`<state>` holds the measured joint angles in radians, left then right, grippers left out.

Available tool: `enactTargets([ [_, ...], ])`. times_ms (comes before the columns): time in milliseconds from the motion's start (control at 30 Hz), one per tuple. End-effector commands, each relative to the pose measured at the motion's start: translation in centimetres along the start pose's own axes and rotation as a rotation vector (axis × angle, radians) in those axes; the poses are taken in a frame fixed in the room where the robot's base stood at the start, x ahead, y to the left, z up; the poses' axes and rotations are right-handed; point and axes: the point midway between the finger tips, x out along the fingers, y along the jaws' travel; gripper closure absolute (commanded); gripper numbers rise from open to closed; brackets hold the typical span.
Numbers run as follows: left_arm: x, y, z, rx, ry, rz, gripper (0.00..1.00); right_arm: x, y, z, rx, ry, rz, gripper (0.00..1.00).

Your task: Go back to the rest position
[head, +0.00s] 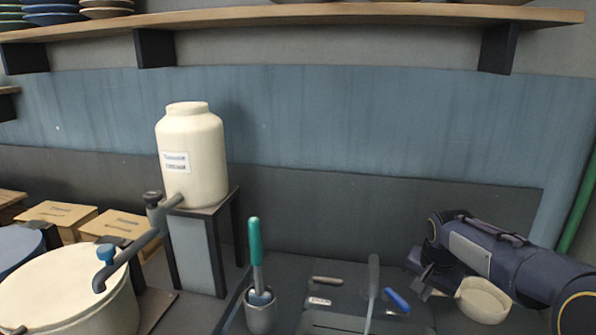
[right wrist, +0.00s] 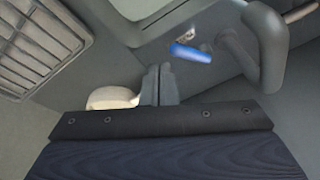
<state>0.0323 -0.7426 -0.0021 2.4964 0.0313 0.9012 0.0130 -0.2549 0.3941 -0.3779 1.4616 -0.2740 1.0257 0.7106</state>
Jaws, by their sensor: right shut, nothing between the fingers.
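My right arm comes in from the right in the head view, with the right gripper (head: 424,287) above the dark counter (head: 345,272). In the right wrist view its fingers (right wrist: 160,84) are together with nothing between them. A cream bowl (head: 484,302) shows just below the arm, to the right of the fingers in the head view. A cream rounded thing (right wrist: 112,97), probably the same bowl, shows beside the fingers in the right wrist view; I cannot tell whether they touch. My left gripper is not in view.
A cup (head: 260,314) with a green-handled brush (head: 255,242) stands on the counter. A blue-handled tool (head: 397,300) lies left of the gripper. A cream dispenser (head: 193,155) stands at back left, near a large lidded pot (head: 62,285). A slatted panel (right wrist: 40,45) shows in the wrist view.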

Motion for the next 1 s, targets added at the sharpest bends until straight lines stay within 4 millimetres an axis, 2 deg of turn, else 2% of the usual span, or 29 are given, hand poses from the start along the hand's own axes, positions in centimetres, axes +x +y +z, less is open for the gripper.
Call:
enactTargets([
  [33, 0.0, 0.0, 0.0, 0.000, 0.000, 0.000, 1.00, -1.5, 1.6, 1.4, -0.014, -0.024, -0.048, 1.00],
  [100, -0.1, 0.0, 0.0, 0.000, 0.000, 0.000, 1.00, -3.0, 3.1, 3.7, -0.051, -0.049, -0.111, 1.00],
  [300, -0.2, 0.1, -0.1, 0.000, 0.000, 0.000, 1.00, -6.9, 6.9, 11.0, -0.182, -0.069, -0.276, 1.00],
  [467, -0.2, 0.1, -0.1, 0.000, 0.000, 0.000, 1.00, -8.7, 9.4, 17.6, -0.302, -0.040, -0.377, 1.00],
  [633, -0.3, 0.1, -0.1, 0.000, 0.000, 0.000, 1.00, -8.8, 11.3, 23.8, -0.418, 0.013, -0.436, 1.00],
  [800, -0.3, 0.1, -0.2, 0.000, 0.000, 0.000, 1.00, -8.1, 12.2, 27.2, -0.488, 0.051, -0.454, 1.00],
  [1000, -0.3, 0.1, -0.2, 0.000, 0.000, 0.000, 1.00, -7.8, 12.5, 28.2, -0.509, 0.060, -0.456, 1.00],
])
